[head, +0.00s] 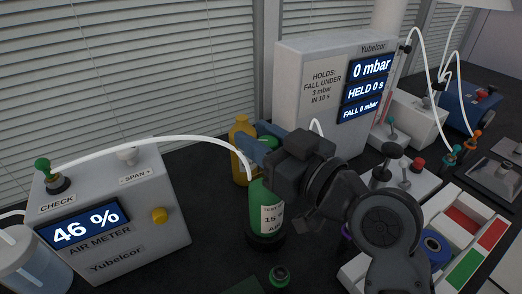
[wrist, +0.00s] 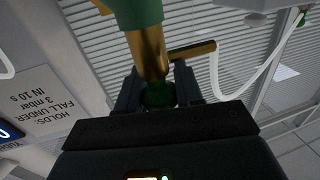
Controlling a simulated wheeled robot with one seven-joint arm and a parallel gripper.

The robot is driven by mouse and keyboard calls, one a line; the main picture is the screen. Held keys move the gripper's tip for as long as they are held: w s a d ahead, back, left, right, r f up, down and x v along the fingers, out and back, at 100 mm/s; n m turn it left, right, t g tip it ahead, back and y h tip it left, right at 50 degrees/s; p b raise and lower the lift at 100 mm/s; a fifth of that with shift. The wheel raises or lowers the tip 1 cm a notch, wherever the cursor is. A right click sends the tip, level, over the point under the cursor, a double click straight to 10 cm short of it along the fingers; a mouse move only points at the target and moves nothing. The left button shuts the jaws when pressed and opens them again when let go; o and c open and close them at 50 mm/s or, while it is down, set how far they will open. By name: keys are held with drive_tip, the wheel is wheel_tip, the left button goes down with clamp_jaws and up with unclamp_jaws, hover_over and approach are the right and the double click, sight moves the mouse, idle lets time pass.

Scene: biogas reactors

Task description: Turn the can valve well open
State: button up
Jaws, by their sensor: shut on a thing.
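The green can (head: 268,215) with a white label stands upright on the dark bench, below and partly behind my gripper (head: 258,145). In the wrist view, the green can (wrist: 138,12) is at the top edge with a brass valve body (wrist: 148,52) and a brass side outlet (wrist: 192,50). The green valve knob (wrist: 158,96) sits between the two dark fingers of my gripper (wrist: 158,88), which is shut on it. How far the valve is turned cannot be seen.
A yellow can (head: 241,140) stands close behind the green can. The air meter (head: 115,215), reading 46 %, is at left with a white hose arching towards the can. The Yubelcor pressure box (head: 310,85) stands behind, reading 0 mbar. A parts tray (head: 495,207) is at right.

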drive_tip(key=shift+f+n+g+y+b, duration=0.2)
drive_tip(key=shift+n+g+y+b, duration=0.65)
drive_tip(key=shift+b, duration=0.4)
drive_tip(key=shift+s+a+r+n+g+y+b, duration=0.15)
drive_tip(key=shift+n+g+y+b, duration=0.15)
drive_tip(key=shift+g+b, duration=0.3)
drive_tip(key=o, duration=1)
